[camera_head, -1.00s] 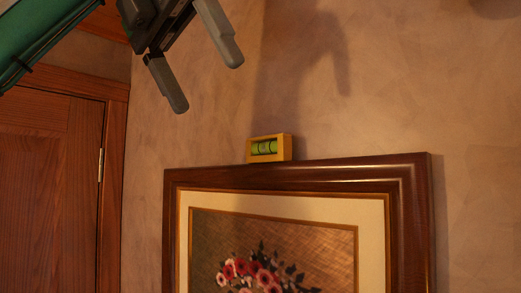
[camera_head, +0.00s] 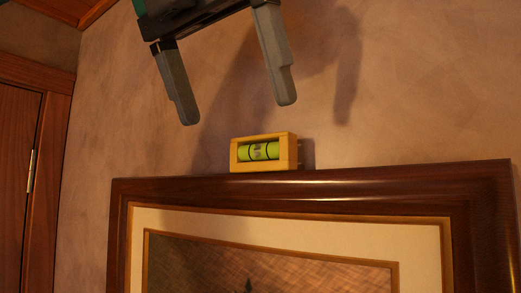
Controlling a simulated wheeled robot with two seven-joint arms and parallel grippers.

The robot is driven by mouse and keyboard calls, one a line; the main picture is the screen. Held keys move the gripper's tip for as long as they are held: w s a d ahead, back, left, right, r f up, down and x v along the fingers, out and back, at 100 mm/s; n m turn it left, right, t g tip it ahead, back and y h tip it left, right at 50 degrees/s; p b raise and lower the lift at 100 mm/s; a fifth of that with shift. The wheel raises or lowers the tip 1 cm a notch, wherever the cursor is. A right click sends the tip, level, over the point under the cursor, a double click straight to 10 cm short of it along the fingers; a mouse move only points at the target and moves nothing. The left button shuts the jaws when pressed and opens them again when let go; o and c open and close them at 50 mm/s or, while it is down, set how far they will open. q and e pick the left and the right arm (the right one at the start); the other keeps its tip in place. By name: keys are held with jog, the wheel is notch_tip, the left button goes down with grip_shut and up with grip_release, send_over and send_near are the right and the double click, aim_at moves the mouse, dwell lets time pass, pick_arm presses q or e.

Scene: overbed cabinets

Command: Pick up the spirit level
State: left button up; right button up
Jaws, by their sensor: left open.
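The spirit level (camera_head: 264,167) is a small yellow block with a green vial in its window. It rests on the top edge of the framed picture (camera_head: 330,185), against the wall. My left gripper (camera_head: 238,112) is open and empty, with its two grey fingers pointing down. It is above the spirit level and a little to its left in the view, apart from it. My right gripper is not in view.
The dark wooden frame hangs on a beige wall (camera_head: 410,90) and its top edge is otherwise bare. A wooden door (camera_head: 18,170) with a hinge stands at the left. The wall above the frame is clear.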

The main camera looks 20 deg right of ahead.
aim_at(256, 137)
pick_arm(q)
jog(key=d+p, duration=0.1)
jog(key=d+f, duration=0.1)
jog(key=w+p, duration=0.1)
jog(key=shift+w+d+f+p, duration=0.1)
jog(key=shift+d+f+p, duration=0.15)
jog(key=shift+d+p, duration=0.15)
jog(key=shift+w+x, duration=0.25)
jog(key=shift+x, duration=0.9)
jog(key=shift+w+f+p, duration=0.15)
jog(key=shift+f+p, duration=0.05)
jog(key=shift+p, duration=0.1)
jog(key=shift+f, duration=0.1)
jog(key=shift+s, duration=0.25)
jog(key=c, duration=0.3)
jog(key=shift+w, duration=0.15)
jog(key=c, duration=0.8)
jog(key=shift+c, duration=0.3)
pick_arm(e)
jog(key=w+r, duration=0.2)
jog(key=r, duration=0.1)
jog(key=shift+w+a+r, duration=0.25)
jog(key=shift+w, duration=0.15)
